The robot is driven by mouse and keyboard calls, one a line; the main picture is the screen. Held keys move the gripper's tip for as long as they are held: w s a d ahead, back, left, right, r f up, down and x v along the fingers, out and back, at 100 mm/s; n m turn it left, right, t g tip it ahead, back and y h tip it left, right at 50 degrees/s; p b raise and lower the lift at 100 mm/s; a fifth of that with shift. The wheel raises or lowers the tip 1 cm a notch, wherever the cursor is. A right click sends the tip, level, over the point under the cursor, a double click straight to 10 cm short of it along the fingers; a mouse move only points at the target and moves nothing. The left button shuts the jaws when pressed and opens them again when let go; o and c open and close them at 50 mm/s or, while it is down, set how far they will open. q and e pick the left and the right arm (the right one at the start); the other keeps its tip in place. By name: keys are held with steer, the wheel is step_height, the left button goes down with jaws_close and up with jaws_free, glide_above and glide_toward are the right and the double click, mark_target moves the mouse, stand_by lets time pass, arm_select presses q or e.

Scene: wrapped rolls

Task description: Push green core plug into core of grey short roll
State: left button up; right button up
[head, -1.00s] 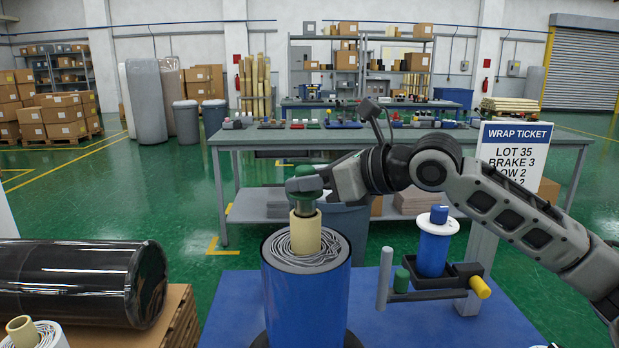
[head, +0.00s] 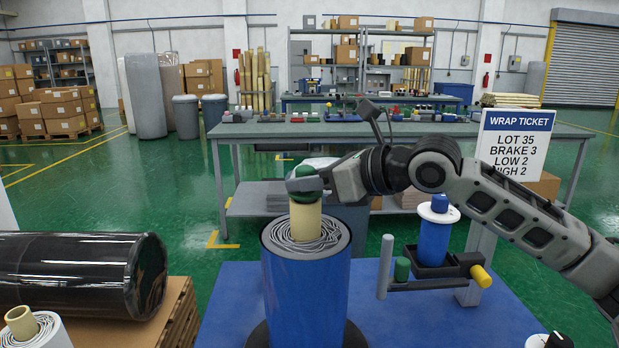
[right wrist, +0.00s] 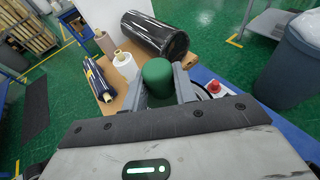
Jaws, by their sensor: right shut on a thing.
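The green core plug (head: 308,196) is held in my right gripper (head: 303,183), which is shut on it. The plug is upright on the pale core (head: 305,223), its lower end at or inside the core's mouth; the gripper hides part of this. The core stands up out of a roll (head: 305,290) with grey wound layers on top and a blue side. In the right wrist view the plug (right wrist: 158,80) shows between the two fingers, its dark green end facing me. My left gripper is not in view.
A blue-and-white dispenser (head: 434,240) stands right of the roll, with a grey post (head: 385,267) between. A black wrapped roll (head: 80,275) lies at left on a pallet. A wrap ticket sign (head: 516,145) stands at right.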

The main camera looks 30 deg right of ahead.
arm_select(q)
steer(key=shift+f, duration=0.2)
arm_select(e)
steer(key=shift+f, duration=0.5)
steer(key=o, duration=1)
steer(key=shift+r, duration=0.1)
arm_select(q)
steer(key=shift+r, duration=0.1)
arm_select(e)
steer(key=shift+s+d+b, duration=0.25)
steer(key=shift+s+b, duration=0.05)
steer(key=shift+b, duration=0.1)
steer(key=b+v, duration=0.2)
steer(key=v, duration=0.2)
steer(key=shift+s, duration=0.15)
arm_select(q)
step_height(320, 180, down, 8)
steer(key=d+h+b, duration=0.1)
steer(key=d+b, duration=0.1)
steer(key=b, duration=0.9)
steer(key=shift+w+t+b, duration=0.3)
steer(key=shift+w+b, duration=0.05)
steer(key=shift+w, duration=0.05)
arm_select(e)
steer(key=v, duration=1.1)
steer(key=shift+r, duration=0.15)
